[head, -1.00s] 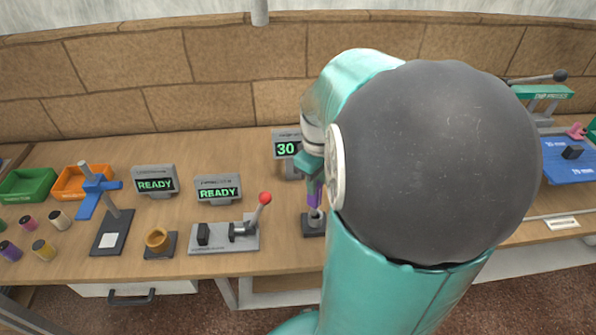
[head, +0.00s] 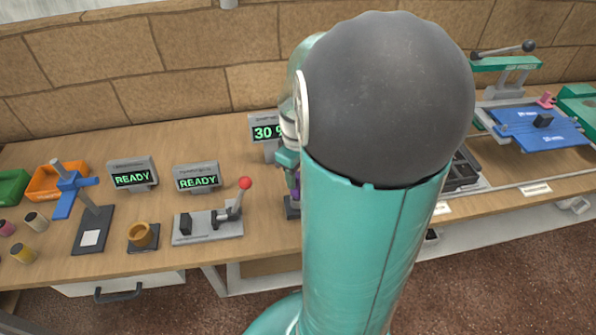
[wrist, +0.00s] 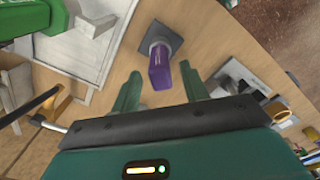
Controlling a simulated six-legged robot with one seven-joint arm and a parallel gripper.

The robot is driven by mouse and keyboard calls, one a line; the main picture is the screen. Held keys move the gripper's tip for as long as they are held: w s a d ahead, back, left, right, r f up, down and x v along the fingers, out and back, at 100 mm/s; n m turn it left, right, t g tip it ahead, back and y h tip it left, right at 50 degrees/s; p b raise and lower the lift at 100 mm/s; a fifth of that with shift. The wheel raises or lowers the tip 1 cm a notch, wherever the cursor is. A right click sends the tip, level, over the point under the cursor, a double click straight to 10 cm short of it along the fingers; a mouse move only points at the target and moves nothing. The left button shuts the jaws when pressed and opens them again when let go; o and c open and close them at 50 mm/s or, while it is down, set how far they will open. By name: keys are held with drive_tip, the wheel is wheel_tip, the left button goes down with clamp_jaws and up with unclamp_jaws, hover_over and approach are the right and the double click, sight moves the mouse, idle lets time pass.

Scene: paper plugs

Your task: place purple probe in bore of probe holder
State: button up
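The purple probe (wrist: 160,68) stands up from the probe holder, with its lower end at the holder's grey collar. The probe holder has a dark square base (wrist: 171,37) in the wrist view. In the head view only a bit of that base (head: 291,207) shows, and my arm hides most of the probe. My gripper (wrist: 160,70) has its two green fingers spread. The probe's upper end lies between the fingertips, with a visible gap on each side. How deep the probe sits in the bore cannot be told.
A display reading 30 (head: 264,132) stands behind the holder. Left of it are a red-knobbed lever fixture (head: 210,224), two READY displays (head: 197,178), a tan cup (head: 141,235) and a blue clamp stand (head: 72,190). A blue board (head: 540,132) lies at right.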

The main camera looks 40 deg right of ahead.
drive_tip(key=shift+r, duration=0.1)
wheel_tip(320, 180, up, 12)
drive_tip(key=s+a+r+m+t, duration=0.1)
drive_tip(key=s+a+t, duration=0.1)
drive_tip(key=a, duration=0.9)
drive_tip(key=s+a+r+m+t, duration=0.1)
drive_tip(key=s+a+r+t, duration=0.1)
drive_tip(key=a, duration=1)
drive_tip(key=shift+s+t, duration=0.2)
drive_tip(key=shift+t, duration=0.6)
